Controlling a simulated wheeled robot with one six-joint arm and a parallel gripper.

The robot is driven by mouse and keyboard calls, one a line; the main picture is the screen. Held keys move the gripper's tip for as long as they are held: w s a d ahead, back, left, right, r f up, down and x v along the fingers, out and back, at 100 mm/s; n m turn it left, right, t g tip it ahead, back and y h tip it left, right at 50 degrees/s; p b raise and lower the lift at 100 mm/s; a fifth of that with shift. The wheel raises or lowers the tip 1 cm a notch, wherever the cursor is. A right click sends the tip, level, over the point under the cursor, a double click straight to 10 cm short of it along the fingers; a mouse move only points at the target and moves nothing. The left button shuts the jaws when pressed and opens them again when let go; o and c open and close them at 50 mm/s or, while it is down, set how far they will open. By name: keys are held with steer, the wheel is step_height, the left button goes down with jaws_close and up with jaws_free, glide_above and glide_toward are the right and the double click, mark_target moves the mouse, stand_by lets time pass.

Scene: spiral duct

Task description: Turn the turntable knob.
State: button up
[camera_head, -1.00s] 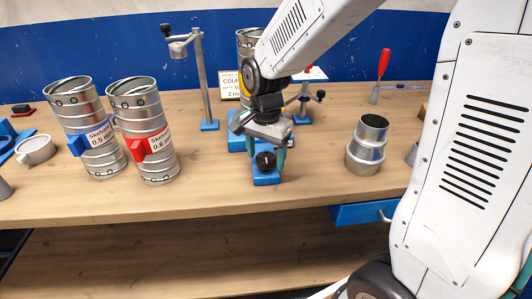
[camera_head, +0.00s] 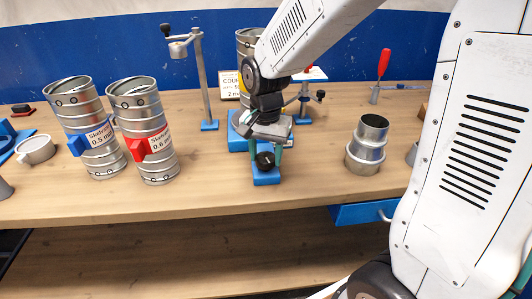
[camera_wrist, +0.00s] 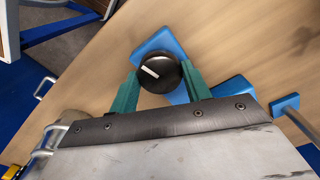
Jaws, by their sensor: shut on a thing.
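The turntable knob (camera_head: 265,161) is a round black knob with a white pointer line, on a blue block (camera_head: 266,178) at the front of the blue turntable base (camera_head: 237,143). My gripper (camera_head: 268,155) reaches down to it from above and behind. In the wrist view the knob (camera_wrist: 158,74) sits between the two green fingers of my gripper (camera_wrist: 159,82), which are shut on its sides. The white line points toward the upper left to lower right there. A metal duct (camera_head: 247,45) stands on the turntable, mostly hidden behind my arm.
A metal stand (camera_head: 203,80) rises behind. A stepped metal collar (camera_head: 367,146) stands at the right. The bench front (camera_head: 215,200) is clear.

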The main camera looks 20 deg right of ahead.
steer(key=n, duration=0.4)
steer(key=shift+n, duration=0.3)
steer(key=n, duration=0.3)
steer(key=shift+n, duration=0.4)
steer(key=n, duration=0.3)
steer(key=shift+n, duration=2.2)
steer(key=o, duration=1)
